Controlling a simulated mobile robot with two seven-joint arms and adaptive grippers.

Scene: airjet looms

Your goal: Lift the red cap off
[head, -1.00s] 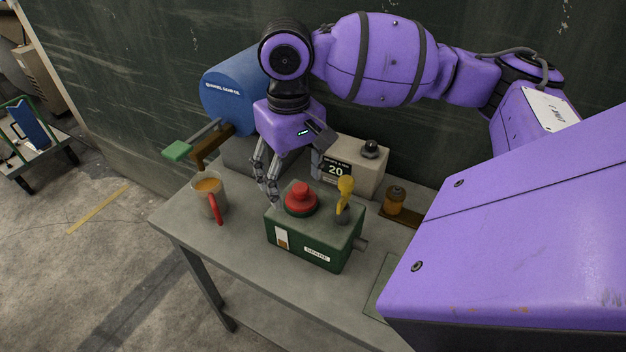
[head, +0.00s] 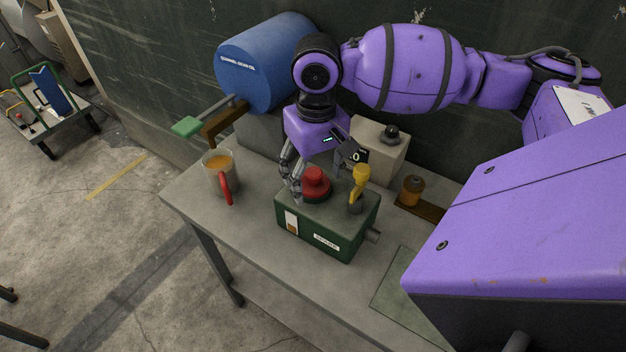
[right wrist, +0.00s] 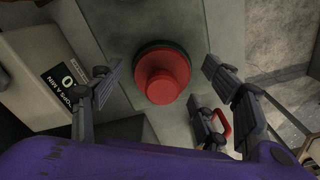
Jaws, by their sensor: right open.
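The red cap (head: 315,182) sits on top of a green box (head: 334,238) with a grey top and a white label, on the grey table. The cap has a wide base and a narrower knob. It also shows in the right wrist view (right wrist: 161,82), between the spread fingers. My right gripper (head: 318,178) is open around the cap, with fingers on either side of it. In the right wrist view the gripper (right wrist: 160,85) shows clear gaps between its fingers and the cap. My left gripper is not in view.
A yellow-topped lever (head: 359,184) stands on the box close to the right of the cap. A cup with a red handle (head: 222,174) stands to the left. A blue drum (head: 262,65) and a beige counter box (head: 375,155) are behind. The table's front left is clear.

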